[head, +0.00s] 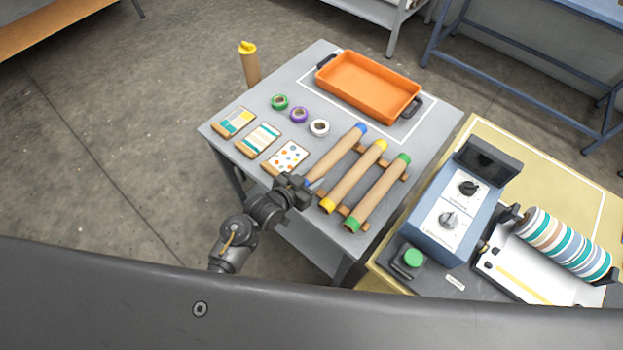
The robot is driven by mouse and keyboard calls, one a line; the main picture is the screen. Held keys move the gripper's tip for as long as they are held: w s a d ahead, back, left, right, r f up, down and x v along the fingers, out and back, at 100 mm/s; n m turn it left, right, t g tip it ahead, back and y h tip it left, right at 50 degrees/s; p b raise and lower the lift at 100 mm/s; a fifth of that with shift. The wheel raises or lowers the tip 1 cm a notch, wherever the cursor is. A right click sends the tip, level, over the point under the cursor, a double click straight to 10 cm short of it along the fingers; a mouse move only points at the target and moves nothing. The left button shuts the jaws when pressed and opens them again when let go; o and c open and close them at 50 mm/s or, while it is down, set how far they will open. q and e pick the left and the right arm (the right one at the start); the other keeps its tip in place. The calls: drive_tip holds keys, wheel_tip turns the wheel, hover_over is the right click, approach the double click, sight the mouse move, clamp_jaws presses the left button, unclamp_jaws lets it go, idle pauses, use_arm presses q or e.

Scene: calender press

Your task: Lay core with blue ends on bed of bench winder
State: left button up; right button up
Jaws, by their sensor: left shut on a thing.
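The core with blue ends (337,155) is a brown tube on the grey table, leftmost of three cores. Its far blue end shows; my gripper hides most of its near end. My left gripper (308,186) is shut on this core near that near end. The core still lies along the wooden rack bars, and I cannot tell whether it is lifted. The bench winder (448,212), with a blue dial box, stands at the right on a yellow-topped table. A striped roll (568,243) lies beside its white plate (527,270). My right gripper is not in view.
A yellow-ended core (355,178) and a green-ended core (378,193) lie close to the right. An orange tray (368,85), tape rolls (299,115) and pattern cards (263,138) share the table. A green button (412,258) stands before the winder.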

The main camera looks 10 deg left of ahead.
use_arm(q)
drive_tip(key=shift+f+p, duration=0.25)
drive_tip(key=shift+p, duration=0.05)
drive_tip(key=shift+f, duration=0.25)
drive_tip(key=shift+f, duration=0.15)
drive_tip(key=o, duration=1)
drive_tip(key=shift+f+b, duration=0.15)
drive_tip(key=shift+b, duration=0.25)
drive_tip(key=b+v, duration=0.2)
drive_tip(key=v, duration=0.9)
